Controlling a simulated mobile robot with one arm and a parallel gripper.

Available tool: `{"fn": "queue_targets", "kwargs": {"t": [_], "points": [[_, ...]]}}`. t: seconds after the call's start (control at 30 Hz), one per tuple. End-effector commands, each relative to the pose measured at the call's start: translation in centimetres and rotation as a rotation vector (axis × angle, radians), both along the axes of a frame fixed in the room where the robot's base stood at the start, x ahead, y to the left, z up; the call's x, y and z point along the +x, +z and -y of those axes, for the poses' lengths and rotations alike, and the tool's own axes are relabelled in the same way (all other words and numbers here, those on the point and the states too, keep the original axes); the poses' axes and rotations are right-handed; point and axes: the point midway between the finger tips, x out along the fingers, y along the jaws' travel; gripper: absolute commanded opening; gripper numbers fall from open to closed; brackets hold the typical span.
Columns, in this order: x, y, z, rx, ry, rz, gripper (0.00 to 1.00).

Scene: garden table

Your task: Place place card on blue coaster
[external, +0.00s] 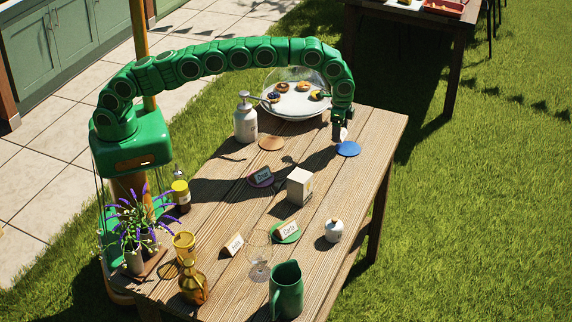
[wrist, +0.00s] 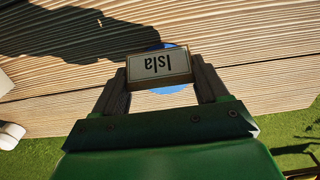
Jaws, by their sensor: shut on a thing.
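My gripper (external: 341,136) is at the far right part of the table, just over the blue coaster (external: 348,149). In the wrist view my gripper (wrist: 160,80) is shut on a place card (wrist: 158,66) reading "Isla", which appears upside down. The blue coaster (wrist: 168,90) shows partly behind the card in that view, and the card hides its middle. In the external view the card is small and mostly hidden by the fingers. I cannot tell for sure whether it touches the coaster.
An orange coaster (external: 271,143) lies bare. Other cards stand on the purple coaster (external: 260,181) and green coaster (external: 285,239), and one card (external: 233,244) stands on the wood. A white box (external: 299,186), pump bottle (external: 245,124) and domed food plate (external: 297,108) are nearby.

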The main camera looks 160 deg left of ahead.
Motion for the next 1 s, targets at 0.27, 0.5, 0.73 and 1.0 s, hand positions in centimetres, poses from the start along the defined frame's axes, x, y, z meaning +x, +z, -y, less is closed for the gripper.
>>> {"fn": "queue_targets", "kwargs": {"t": [0.27, 0.5, 0.73, 1.0], "points": [[0.1, -0.4, -0.3, 0.001, 0.000, 0.000, 0.44], [0.2, -1.6, -0.6, 0.000, 0.000, -0.001, 0.44], [0.2, -3.7, -0.6, 0.000, 0.000, -0.001, 0.44], [0.3, -3.9, -0.6, 0.001, 0.000, 0.000, 0.44]]}}
